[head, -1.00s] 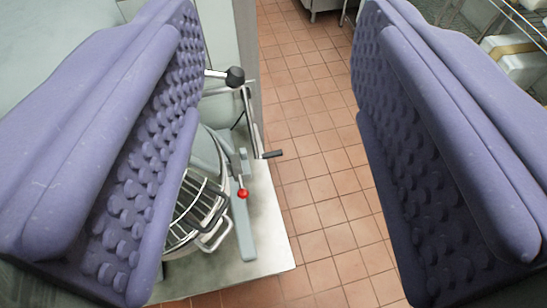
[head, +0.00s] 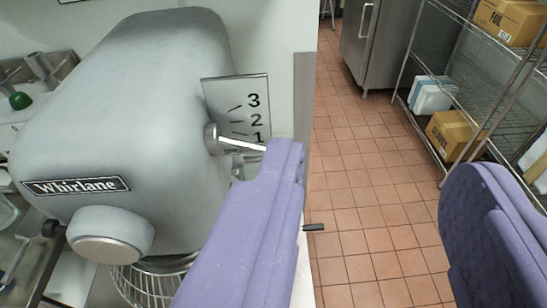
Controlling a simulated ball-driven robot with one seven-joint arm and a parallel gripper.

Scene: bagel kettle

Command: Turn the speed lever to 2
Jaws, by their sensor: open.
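The grey mixer (head: 130,120) labelled Whirlane fills the left of the view. A plate (head: 222,95) on its right side reads 3, 2, 1 from top to bottom. The speed lever (head: 240,144) is a thin pale rod from a round hub (head: 212,138). It points right and slightly down, close to the 1. Its outer end is hidden behind my gripper's left finger. My gripper (head: 385,170) is open and empty, its purple fingers wide apart. The left finger's tip overlaps the lever end in the picture; I cannot tell if they touch. The right finger is over the floor.
A wire bowl guard (head: 150,285) shows below the mixer head, with a small black handle (head: 314,227) right of the left finger. A wall edge (head: 303,100) stands right of the plate. Wire shelves with boxes (head: 450,135) stand at the right. Tiled floor (head: 365,180) is clear between.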

